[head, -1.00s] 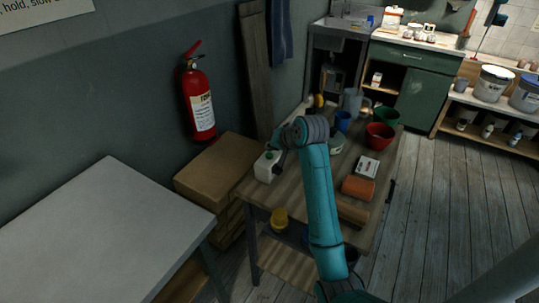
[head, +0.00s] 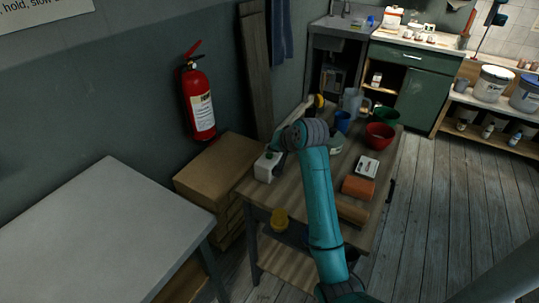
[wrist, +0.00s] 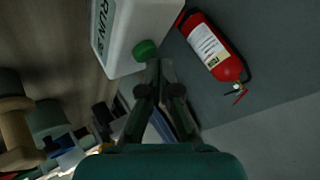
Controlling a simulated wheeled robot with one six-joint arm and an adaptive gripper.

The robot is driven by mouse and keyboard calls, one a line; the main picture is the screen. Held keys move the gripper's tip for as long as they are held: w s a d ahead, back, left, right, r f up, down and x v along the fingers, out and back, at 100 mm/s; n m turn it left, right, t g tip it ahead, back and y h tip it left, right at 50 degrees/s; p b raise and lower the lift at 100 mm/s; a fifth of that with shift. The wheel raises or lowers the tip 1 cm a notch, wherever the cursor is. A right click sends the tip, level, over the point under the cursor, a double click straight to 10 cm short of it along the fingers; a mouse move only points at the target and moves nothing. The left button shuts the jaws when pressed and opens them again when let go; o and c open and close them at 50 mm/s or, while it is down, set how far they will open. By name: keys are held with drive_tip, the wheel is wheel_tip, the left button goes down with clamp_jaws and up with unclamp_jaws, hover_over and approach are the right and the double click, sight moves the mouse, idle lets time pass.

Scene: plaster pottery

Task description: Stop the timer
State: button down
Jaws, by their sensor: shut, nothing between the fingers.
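The timer is a white box (head: 264,167) at the left edge of the wooden table in the head view. In the wrist view the timer (wrist: 138,27) fills the top, with a panel lettered RUN and a green button (wrist: 144,50) on one face. My gripper (wrist: 160,64) is shut and empty, with its fingertips right by the green button. I cannot tell whether they touch it. In the head view my gripper (head: 278,160) is small and partly hidden at the timer.
The wooden table (head: 300,196) also holds a blue cup (head: 343,122), a red bowl (head: 380,135), a white-topped box (head: 367,167) and an orange block (head: 358,188). A fire extinguisher (head: 198,98) hangs on the wall at left. A bare white table (head: 100,235) stands front left.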

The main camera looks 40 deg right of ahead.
sight(271, 155)
drive_tip(key=shift+f, duration=0.45)
idle(0.6)
idle(0.4)
drive_tip(key=shift+r, duration=0.9)
drive_tip(key=shift+r, duration=2.5)
